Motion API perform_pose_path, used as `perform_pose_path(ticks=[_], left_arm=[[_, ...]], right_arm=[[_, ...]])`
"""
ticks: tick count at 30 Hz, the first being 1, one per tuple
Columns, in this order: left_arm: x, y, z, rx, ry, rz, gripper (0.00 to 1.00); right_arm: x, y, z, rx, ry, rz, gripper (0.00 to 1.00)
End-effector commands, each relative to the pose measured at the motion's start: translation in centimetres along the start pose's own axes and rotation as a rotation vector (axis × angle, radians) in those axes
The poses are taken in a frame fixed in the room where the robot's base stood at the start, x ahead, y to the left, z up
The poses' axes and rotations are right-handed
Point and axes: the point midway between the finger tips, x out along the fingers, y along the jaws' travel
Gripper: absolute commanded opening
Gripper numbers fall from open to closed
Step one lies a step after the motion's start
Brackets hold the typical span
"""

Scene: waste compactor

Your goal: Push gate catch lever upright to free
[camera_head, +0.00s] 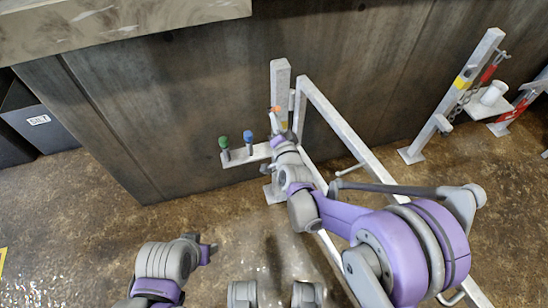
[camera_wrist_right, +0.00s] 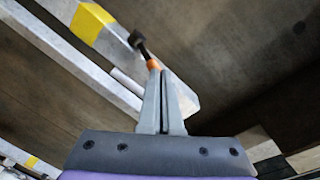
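The catch lever (camera_head: 276,110) shows as a small orange-tipped piece beside the grey gate post (camera_head: 280,80) in the head view. In the right wrist view the lever (camera_wrist_right: 153,64) has an orange band and a dark knob, and it leans at a slant. My right gripper (camera_head: 282,138) is at the post, just below the orange piece. In the wrist view its fingers (camera_wrist_right: 162,76) are together, with their tips at the orange band; whether they touch it is unclear. My left gripper (camera_head: 207,250) is low at the left, away from the gate, its fingers mostly hidden.
A bracket plate (camera_head: 238,158) left of the post bears a green knob (camera_head: 223,142) and a blue knob (camera_head: 248,136). The grey gate frame (camera_head: 345,130) runs right of the post. A second post (camera_head: 455,95) with chain stands further right. A dark wall is behind.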

Motion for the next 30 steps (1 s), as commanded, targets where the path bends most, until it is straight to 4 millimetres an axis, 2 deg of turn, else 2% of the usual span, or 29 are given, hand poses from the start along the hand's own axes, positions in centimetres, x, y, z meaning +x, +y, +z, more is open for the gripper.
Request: perform_pose_path(ticks=[30], left_arm=[[0.0, 0.0, 0.0, 0.000, 0.000, 0.000, 0.50]], right_arm=[[2.1, -0.2, 0.0, 0.000, 0.000, 0.000, 0.00]])
